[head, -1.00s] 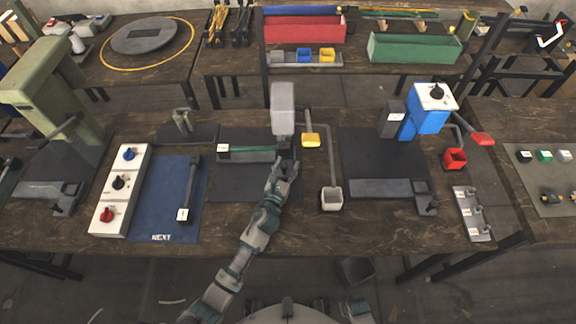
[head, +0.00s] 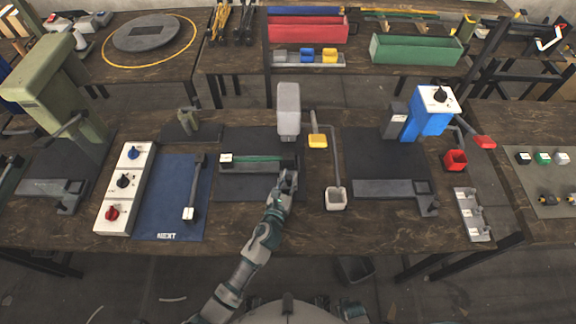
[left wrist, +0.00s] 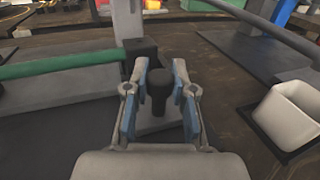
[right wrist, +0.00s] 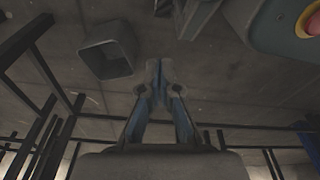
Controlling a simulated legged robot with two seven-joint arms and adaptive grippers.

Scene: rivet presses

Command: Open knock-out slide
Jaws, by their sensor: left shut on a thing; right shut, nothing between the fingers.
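In the head view, the slide (head: 259,165) is a grey bar with a green strip and a white label at its left end. It lies on a dark plate below the grey press head. My left gripper (head: 288,180) is at its right end. In the left wrist view, my left gripper (left wrist: 158,85) is shut on a dark upright knob (left wrist: 160,98) on a small grey base. The green strip (left wrist: 62,63) runs left from there. My right gripper (right wrist: 155,75) is shut and empty above the floor, outside the head view.
The blue mat (head: 165,205) and a white control panel (head: 124,183) are to the left. Bare bench lies in front of the slide.

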